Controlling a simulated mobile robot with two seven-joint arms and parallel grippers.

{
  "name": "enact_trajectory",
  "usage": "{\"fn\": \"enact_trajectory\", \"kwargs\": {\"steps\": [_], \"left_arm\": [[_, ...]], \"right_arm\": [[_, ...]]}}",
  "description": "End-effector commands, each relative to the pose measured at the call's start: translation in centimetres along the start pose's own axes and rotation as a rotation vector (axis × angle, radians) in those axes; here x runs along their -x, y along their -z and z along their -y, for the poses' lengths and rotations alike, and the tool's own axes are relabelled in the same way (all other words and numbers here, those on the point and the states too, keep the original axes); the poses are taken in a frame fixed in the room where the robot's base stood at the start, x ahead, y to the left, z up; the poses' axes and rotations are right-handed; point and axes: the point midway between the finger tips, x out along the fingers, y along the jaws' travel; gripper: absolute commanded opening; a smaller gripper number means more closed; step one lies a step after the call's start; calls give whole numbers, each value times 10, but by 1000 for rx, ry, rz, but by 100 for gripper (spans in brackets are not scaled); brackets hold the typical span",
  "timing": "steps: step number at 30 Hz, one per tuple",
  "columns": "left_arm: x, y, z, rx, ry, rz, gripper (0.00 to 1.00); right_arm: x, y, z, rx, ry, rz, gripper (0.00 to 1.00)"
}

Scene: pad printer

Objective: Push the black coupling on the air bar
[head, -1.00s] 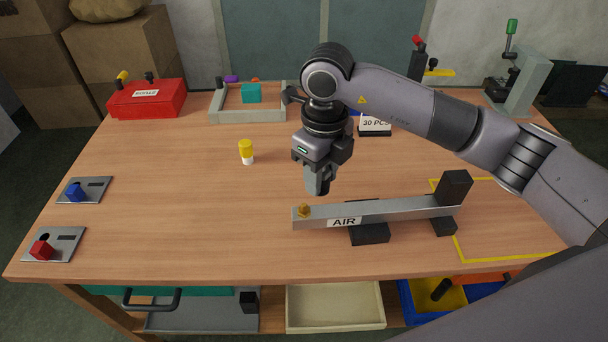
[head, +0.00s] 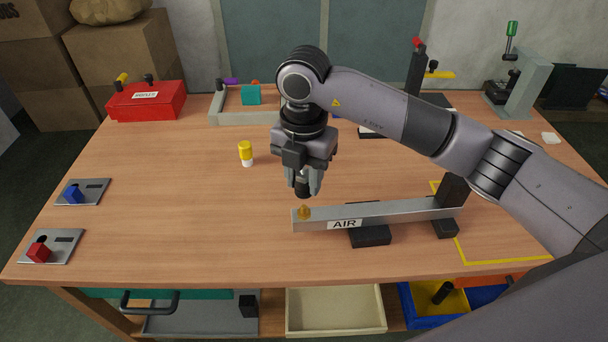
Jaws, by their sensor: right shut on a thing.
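The grey air bar (head: 395,214), labelled AIR, lies across black supports at the front right of the table. A small brass fitting (head: 304,212) stands on its left end. My right gripper (head: 303,187) points down just above this fitting. It is shut on the black coupling (head: 303,190), whose dark lower end shows between and below the fingers. The coupling looks slightly above the brass fitting; I cannot tell whether they touch. My left gripper is not in view.
A yellow and white bottle (head: 246,154) stands left of my right gripper. A red box (head: 146,101) and a grey tray frame (head: 246,117) are at the back. Switch plates with a blue knob (head: 74,194) and a red knob (head: 39,252) lie at the left. The middle left is clear.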

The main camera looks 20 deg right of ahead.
Motion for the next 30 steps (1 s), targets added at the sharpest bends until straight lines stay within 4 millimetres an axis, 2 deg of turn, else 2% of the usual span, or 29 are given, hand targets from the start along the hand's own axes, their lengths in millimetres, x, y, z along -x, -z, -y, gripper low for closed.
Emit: {"fn": "enact_trajectory", "kwargs": {"steps": [8, 21, 30], "left_arm": [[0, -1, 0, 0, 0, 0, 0], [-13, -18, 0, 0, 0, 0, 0], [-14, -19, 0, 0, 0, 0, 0]], "right_arm": [[0, -1, 0, 2, -1, 1, 0], [-29, 0, 0, 3, 0, 0, 0], [-32, 0, 0, 3, 0, 0, 0]]}}
